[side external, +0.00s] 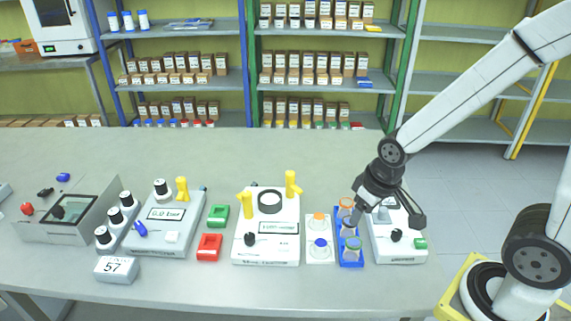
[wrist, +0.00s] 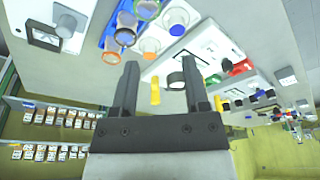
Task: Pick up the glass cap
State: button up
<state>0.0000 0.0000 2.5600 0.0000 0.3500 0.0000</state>
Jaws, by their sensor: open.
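My gripper (side external: 389,212) is open and empty, above the right end of the bench, over the blue rack and the white device. In the wrist view my gripper (wrist: 160,64) shows two dark fingers apart with nothing between them. The blue rack (side external: 350,264) holds round clear glass pieces, a front one (side external: 351,246) and a rear one (side external: 346,207) with an orange rim. Beside it, a white tray (side external: 312,231) holds an orange-topped piece (side external: 319,217) and a blue-topped piece (side external: 320,245). I cannot tell which piece is the glass cap.
A white device (side external: 400,250) stands right of the rack. Left are a device with yellow handles (side external: 265,248), green (side external: 217,215) and red blocks (side external: 209,247), and another white device (side external: 165,238). Shelves with boxes (side external: 310,65) stand behind. The bench's rear strip is clear.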

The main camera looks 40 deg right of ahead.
jog(key=shift+o, duration=0.2)
jog(key=o, duration=0.4)
jog(key=shift+w, duration=0.15)
jog(key=m+g, duration=0.2)
jog(key=m, duration=0.4)
send_over(319, 216)
jog(key=f, duration=0.4)
jog(key=s+f, duration=0.1)
jog(key=f, duration=0.1)
jog(key=shift+a, duration=0.25)
jog(key=shift+w+d+f+m+g, duration=0.2)
jog(key=shift+w+f+m+g, duration=0.1)
jog(key=shift+w+f+m, duration=0.15)
jog(key=shift+r, duration=0.1)
